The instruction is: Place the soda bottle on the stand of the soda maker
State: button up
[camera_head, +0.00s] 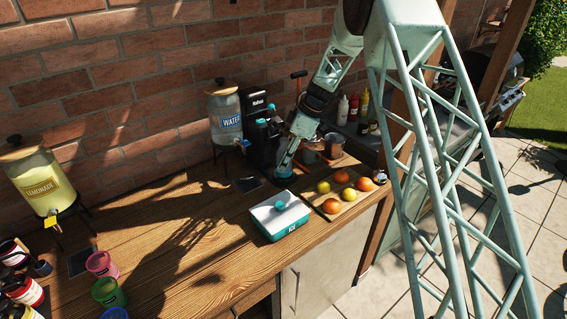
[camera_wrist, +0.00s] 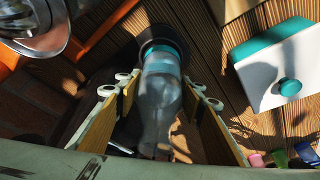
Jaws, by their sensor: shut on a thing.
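My gripper (camera_head: 290,158) is shut on the soda bottle, a clear bottle with a teal band, which shows between the finger pads in the wrist view (camera_wrist: 160,95). Its teal far end (camera_head: 284,171) points down towards the table in the head view. A dark round shape surrounds that end in the wrist view; I cannot tell whether the bottle touches the tabletop. The black soda maker (camera_head: 259,150) with teal parts stands just left of my gripper, against the wall. Its stand is partly hidden, and the bottle is beside the machine in the head view.
A white and teal ice box (camera_head: 280,217) stands in front, also at right in the wrist view (camera_wrist: 282,62). A fruit board (camera_head: 346,204) lies right of it. A water dispenser (camera_head: 226,120) stands left of the soda maker. Pots (camera_head: 333,145) stand behind right. The middle left table is clear.

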jog(key=shift+w+a+f, duration=0.15)
jog(key=shift+f, duration=0.75)
jog(key=shift+f, duration=0.15)
jog(key=o, duration=1.1)
jog(key=shift+r, duration=0.25)
jog(key=v, duration=1.1)
jog(key=shift+r, duration=0.4)
jog(key=shift+d, duration=0.2)
